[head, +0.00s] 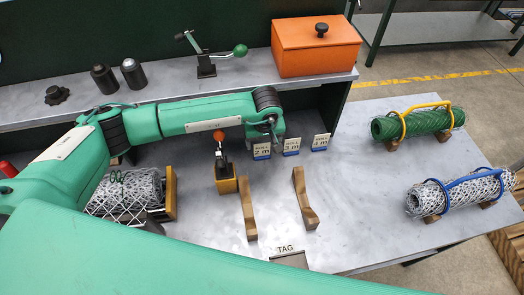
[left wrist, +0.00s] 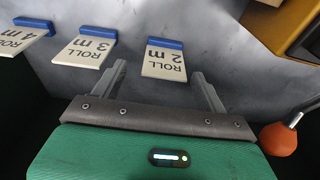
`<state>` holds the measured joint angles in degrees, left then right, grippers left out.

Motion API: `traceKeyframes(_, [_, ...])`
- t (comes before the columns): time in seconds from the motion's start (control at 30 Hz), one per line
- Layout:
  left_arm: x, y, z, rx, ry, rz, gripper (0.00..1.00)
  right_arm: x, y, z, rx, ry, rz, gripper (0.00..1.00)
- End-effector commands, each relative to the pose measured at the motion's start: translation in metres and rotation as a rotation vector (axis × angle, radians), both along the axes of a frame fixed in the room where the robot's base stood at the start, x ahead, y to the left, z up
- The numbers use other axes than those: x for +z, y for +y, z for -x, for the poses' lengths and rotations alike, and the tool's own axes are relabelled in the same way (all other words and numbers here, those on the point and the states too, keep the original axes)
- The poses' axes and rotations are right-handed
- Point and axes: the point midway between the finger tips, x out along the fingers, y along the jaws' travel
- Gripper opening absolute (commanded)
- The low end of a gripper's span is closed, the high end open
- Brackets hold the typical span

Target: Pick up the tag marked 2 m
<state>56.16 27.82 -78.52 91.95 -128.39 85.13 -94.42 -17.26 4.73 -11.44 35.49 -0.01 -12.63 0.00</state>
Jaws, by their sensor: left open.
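The tag marked 2 m (head: 262,151) is a white card with a blue strip, the leftmost of three tags in the head view. In the left wrist view the 2 m tag (left wrist: 164,62) lies between the fingers of my left gripper (left wrist: 159,72), with a gap on each side. In the head view my left gripper (head: 273,132) is open, above and close to this tag, and partly hidden by its own arm. My right gripper is out of view.
The 3 m tag (head: 291,147) and 4 m tag (head: 321,142) stand close by on the right. An orange-knobbed lever (head: 220,150) is on the left. Wooden cradles (head: 304,199) stand in front. Green (head: 412,124) and grey mesh rolls (head: 460,192) lie on the right.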

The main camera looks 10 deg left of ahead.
Motion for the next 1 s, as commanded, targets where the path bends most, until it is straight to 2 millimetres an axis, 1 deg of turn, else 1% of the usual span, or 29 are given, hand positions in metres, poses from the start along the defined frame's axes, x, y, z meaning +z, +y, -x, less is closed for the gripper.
traceKeyframes(0.03, [-0.003, 0.001, 0.003, 0.001, 0.004, 0.0, 0.75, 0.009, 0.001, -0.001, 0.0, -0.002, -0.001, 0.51])
traceKeyframes(0.1, [-0.012, 0.003, 0.004, 0.002, 0.005, -0.001, 0.75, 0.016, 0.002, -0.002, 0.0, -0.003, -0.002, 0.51])
traceKeyframes(0.17, [-0.019, 0.004, 0.006, 0.0, 0.004, -0.001, 0.75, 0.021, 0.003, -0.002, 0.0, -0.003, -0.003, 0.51])
traceKeyframes(0.2, [-0.026, 0.004, 0.005, 0.001, 0.004, -0.001, 0.75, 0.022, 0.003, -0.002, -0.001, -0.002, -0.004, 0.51])
traceKeyframes(0.3, [-0.037, 0.004, 0.002, 0.001, 0.002, 0.0, 0.75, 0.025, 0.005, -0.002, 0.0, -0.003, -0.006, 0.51])
traceKeyframes(0.43, [-0.044, 0.005, 0.001, 0.0, 0.001, 0.0, 0.75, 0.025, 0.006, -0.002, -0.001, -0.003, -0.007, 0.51])
traceKeyframes(0.6, [-0.045, 0.005, 0.001, 0.0, 0.0, 0.0, 0.75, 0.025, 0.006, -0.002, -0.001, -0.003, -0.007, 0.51])
traceKeyframes(0.63, [-0.044, 0.005, 0.001, 0.0, 0.0, 0.0, 0.73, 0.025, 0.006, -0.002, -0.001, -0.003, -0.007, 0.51])
traceKeyframes(0.77, [-0.044, 0.005, 0.001, 0.0, 0.0, 0.0, 0.47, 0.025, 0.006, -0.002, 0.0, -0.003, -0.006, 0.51])
traceKeyframes(0.8, [-0.044, 0.005, 0.001, 0.0, 0.0, 0.0, 0.39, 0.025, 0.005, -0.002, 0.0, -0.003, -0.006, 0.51])
traceKeyframes(0.87, [-0.044, 0.005, 0.001, 0.0, 0.0, 0.0, 0.27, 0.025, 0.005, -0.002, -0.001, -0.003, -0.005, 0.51])
traceKeyframes(1.0, [-0.044, 0.005, 0.001, 0.0, 0.0, 0.0, 0.27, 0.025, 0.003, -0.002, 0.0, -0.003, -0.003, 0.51])
